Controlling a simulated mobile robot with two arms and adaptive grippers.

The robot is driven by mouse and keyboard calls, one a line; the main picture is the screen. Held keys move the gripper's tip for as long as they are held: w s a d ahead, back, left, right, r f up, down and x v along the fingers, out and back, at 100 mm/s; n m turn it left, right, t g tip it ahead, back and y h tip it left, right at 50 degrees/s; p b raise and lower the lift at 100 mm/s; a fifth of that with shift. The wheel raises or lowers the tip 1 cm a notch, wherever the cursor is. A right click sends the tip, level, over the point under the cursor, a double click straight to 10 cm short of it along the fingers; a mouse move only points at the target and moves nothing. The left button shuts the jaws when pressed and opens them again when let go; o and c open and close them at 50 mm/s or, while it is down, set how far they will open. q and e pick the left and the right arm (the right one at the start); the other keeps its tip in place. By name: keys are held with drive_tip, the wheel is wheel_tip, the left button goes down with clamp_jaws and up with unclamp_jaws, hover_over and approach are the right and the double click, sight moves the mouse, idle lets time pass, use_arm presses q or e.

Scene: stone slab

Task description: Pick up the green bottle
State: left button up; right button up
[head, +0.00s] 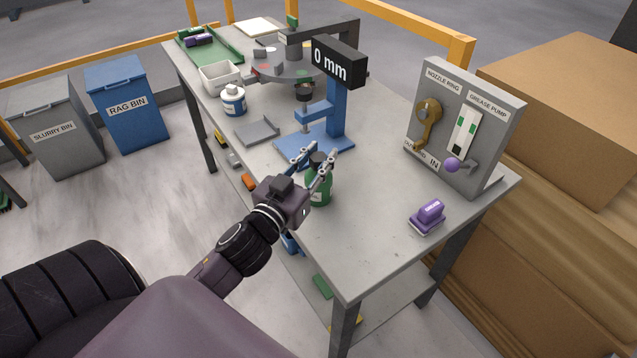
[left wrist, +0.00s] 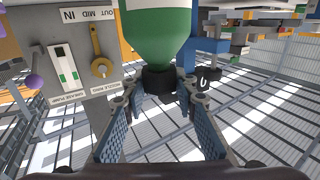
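The green bottle (head: 321,190) stands upright near the front edge of the grey table, with a dark cap and a pale label. My left gripper (head: 318,158) is open, with its fingers at the height of the bottle's cap. The gripper hides part of the bottle in the head view. In the left wrist view, which is upside down, the bottle (left wrist: 160,38) fills the top middle. Its black cap (left wrist: 159,80) lies between or just beyond the open fingertips (left wrist: 161,100), with gaps on both sides. My right gripper is not in view.
A blue measuring stand (head: 338,110) reading "0 mm" is close behind the bottle. A purple block (head: 430,212) and a grey control panel (head: 487,128) stand to the right.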

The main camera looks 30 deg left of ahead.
use_arm(q)
clamp_jaws()
drive_tip(key=shift+r, duration=0.1)
